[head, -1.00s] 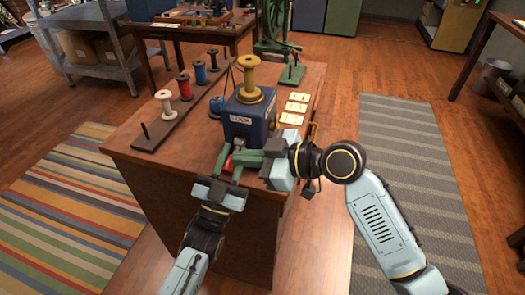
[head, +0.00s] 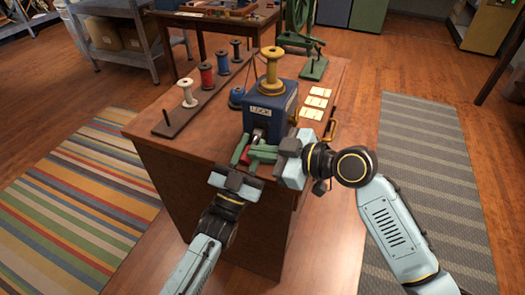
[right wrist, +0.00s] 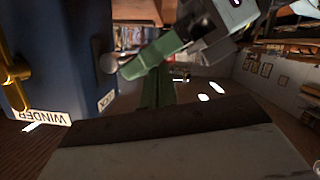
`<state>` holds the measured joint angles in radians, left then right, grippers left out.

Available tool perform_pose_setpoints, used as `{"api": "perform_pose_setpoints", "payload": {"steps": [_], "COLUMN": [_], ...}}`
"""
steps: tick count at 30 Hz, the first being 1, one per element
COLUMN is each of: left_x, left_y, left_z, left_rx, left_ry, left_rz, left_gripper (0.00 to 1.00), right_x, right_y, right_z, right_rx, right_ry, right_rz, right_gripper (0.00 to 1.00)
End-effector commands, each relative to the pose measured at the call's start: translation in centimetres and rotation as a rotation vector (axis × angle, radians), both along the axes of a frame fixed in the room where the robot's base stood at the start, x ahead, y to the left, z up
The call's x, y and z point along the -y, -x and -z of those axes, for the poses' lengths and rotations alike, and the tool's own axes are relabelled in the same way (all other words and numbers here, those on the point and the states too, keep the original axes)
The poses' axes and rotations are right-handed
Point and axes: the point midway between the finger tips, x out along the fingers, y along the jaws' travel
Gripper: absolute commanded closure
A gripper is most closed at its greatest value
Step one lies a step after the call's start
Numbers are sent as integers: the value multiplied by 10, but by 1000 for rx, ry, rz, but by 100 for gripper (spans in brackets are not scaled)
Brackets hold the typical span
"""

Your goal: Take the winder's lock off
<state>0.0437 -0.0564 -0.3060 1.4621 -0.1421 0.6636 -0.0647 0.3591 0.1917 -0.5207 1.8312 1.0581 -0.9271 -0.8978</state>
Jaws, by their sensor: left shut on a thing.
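The blue winder (head: 285,103) stands on the wooden table with a yellow spool on top and a LOCK label on its front. A grey metal piece (head: 258,134) shows below the label. It shows as a round knob in the right wrist view (right wrist: 109,63). My left gripper (head: 236,160) is shut on a small red thing (head: 238,153), apparently the lock, just in front of the winder. Its fingers hide most of it.
A dark rack (head: 207,85) with several spools stands left of the winder. Pale cards (head: 318,102) lie to its right. A brass-coloured crank handle (head: 331,130) is at its right side. The table's front edge runs under my grippers.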

Motion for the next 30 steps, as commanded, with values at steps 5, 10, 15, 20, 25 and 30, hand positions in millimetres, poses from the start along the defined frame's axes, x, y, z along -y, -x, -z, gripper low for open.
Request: {"api": "perform_pose_setpoints", "payload": {"steps": [5, 10, 15, 20, 25, 30], "left_x": [5, 5, 3, -3, -12, -19], "left_y": [3, 3, 5, 19, 40, 56], "left_z": [-5, -6, -4, 8, 26, 39], "left_rx": [17, 19, 19, 15, 10, 8], "left_ry": [5, 7, 7, 6, 3, 1], "left_rz": [9, 10, 10, 9, 8, 7], "left_gripper": [57, 53, 53, 53, 53, 53], "right_x": [0, 0, 0, 2, 3, 2], "right_y": [1, 1, 1, -1, -3, -1], "right_z": [12, 11, 11, 10, 8, 7], "right_rx": [-19, -19, -19, -16, -10, -11], "right_ry": [19, 17, 17, 17, 14, 12], "right_rz": [0, 1, 1, 5, 11, 6], "right_gripper": [100, 100, 100, 100, 100, 100]}}
